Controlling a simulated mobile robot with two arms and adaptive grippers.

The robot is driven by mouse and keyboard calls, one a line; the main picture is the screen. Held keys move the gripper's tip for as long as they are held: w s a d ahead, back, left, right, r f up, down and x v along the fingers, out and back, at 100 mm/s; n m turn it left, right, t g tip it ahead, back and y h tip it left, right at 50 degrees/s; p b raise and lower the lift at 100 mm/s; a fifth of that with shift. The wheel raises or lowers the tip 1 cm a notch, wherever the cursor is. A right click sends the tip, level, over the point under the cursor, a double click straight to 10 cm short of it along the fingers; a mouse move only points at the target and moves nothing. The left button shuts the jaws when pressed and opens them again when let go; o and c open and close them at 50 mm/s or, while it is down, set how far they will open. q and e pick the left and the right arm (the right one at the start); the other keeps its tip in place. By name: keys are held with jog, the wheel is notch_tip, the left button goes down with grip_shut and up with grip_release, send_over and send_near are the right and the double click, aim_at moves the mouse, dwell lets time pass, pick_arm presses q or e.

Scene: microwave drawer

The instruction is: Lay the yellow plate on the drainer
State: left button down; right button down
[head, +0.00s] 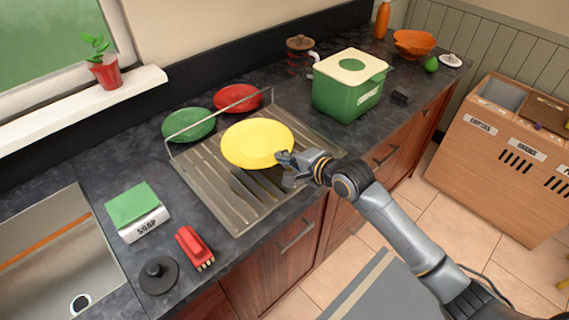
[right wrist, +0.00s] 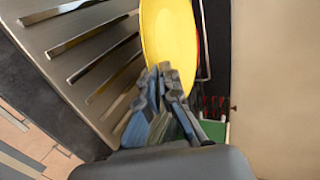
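The yellow plate (head: 257,138) is over the middle of the metal drainer (head: 245,218), in front of its wire rail. I cannot tell whether its underside touches the drainer. My right gripper (head: 286,164) is at the plate's front right rim, with its fingers closed together on it. In the right wrist view the fingertips (right wrist: 163,75) meet the near edge of the yellow plate (right wrist: 168,35), and the drainer's slats (right wrist: 85,60) show to the left. My left gripper is not in view.
A green plate (head: 185,125) and a red plate (head: 237,97) are behind the wire rail. A green box (head: 345,90) stands right of the drainer. A soap box (head: 138,212), red brush (head: 194,246) and black sink plug (head: 159,275) are to the left, near the sink (head: 60,250).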

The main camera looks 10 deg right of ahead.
jog(key=shift+w+d+f, duration=0.15)
jog(key=shift+w+f, duration=0.35)
jog(key=shift+f, duration=0.1)
jog(key=f, duration=0.1)
jog(key=f+p, duration=0.1)
jog(key=f, duration=0.1)
jog(key=shift+w, duration=0.2)
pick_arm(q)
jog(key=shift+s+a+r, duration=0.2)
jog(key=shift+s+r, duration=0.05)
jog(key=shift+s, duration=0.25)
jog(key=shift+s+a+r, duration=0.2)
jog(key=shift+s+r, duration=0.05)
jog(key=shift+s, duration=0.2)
pick_arm(e)
jog(key=shift+f, duration=0.25)
jog(key=c, duration=2)
grip_release()
jog(key=shift+f, duration=0.15)
jog(key=shift+o, duration=1)
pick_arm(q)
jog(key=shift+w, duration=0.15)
